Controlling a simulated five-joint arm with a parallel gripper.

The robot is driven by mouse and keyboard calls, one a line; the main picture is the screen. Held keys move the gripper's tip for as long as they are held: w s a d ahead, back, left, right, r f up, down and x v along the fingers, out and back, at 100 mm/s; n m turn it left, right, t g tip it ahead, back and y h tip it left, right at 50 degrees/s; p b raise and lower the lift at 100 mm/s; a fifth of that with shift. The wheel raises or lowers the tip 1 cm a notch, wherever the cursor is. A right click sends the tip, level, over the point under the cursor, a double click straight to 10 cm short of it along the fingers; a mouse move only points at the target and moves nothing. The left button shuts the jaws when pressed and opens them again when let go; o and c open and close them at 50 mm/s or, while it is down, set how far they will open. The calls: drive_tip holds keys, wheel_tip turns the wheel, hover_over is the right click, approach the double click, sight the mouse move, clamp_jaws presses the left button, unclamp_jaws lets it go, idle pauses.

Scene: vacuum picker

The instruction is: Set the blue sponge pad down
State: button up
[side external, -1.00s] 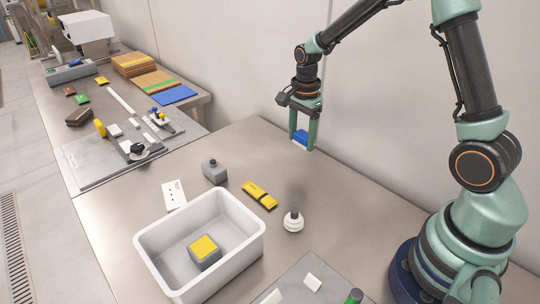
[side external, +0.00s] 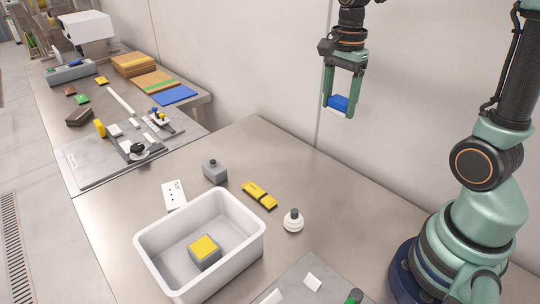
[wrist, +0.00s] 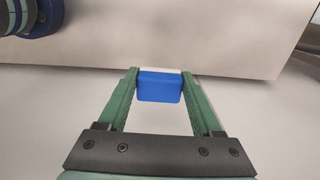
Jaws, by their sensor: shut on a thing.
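The blue sponge pad (side external: 339,103) is a small blue block with a pale layer on one side. My gripper (side external: 341,108) is shut on it and holds it in the air, near the wall at the back right of the steel table. In the wrist view the pad (wrist: 160,87) sits between the two green fingertips, with its blue face toward the camera and a pale strip along its far edge. Nothing touches it but my fingers.
A white bin (side external: 151,239) with a grey and yellow block (side external: 204,250) inside stands at the front. A yellow item (side external: 259,195), a white round part (side external: 293,221), a grey block (side external: 215,171) and a white card (side external: 174,194) lie around it. The table's back right is clear.

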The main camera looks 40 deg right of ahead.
hover_over(344, 191)
drive_tip(key=f, duration=0.1)
wheel_tip(344, 191, down, 20)
drive_tip(key=shift+a+r, duration=0.1)
drive_tip(key=shift+r, duration=0.05)
idle(0.5)
drive_tip(key=o, duration=1.3)
